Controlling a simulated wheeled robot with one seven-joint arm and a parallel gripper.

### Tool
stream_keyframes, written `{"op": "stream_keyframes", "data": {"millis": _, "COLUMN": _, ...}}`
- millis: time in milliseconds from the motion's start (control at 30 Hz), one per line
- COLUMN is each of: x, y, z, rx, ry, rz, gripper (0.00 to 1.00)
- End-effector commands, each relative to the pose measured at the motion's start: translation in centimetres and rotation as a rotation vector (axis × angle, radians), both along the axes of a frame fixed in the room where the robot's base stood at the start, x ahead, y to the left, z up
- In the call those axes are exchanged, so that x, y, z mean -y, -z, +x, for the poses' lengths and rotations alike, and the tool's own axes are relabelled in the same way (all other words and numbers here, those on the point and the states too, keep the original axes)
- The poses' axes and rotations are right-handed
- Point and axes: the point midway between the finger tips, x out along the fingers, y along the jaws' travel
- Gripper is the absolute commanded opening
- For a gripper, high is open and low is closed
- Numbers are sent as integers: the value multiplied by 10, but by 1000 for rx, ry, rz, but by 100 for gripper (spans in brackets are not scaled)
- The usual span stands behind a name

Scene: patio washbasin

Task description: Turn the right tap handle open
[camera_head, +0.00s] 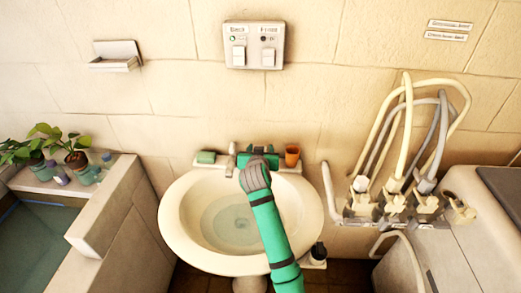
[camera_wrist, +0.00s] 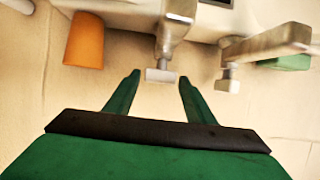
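My gripper (camera_head: 258,160) is over the back rim of the white washbasin (camera_head: 178,222), right of the metal tap (camera_head: 231,160). In the wrist view my gripper (camera_wrist: 160,78) is open, with its two green fingers apart. A metal tap part with a pale flat end, which looks like the right tap handle (camera_wrist: 174,32), appears between and just beyond the fingertips. I cannot tell whether they touch it. A second metal tap part (camera_wrist: 268,46) with a short downturned end is to its right. My gripper hides the right handle in the head view.
An orange cup (camera_head: 292,156) stands right of my gripper; it also shows in the wrist view (camera_wrist: 85,40). A green block (camera_head: 206,157) lies left of the tap. Hoses (camera_head: 405,130) hang at the right. Potted plants (camera_head: 76,158) stand on the left ledge.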

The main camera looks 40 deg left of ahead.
Motion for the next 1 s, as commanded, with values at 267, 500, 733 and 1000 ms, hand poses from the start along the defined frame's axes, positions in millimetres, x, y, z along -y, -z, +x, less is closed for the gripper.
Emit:
{"op": "stream_keyframes", "data": {"millis": 267, "x": 0, "y": -1, "z": 0, "rx": 1, "ry": 0, "rz": 1, "gripper": 58}}
{"op": "stream_keyframes", "data": {"millis": 500, "x": 7, "y": -7, "z": -12, "rx": 2, "ry": 0, "rz": 2, "gripper": 58}}
{"op": "stream_keyframes", "data": {"millis": 733, "x": 28, "y": -23, "z": -45, "rx": 1, "ry": 0, "rz": 3, "gripper": 58}}
{"op": "stream_keyframes", "data": {"millis": 1000, "x": 48, "y": -38, "z": -76, "rx": 1, "ry": 0, "rz": 2, "gripper": 58}}
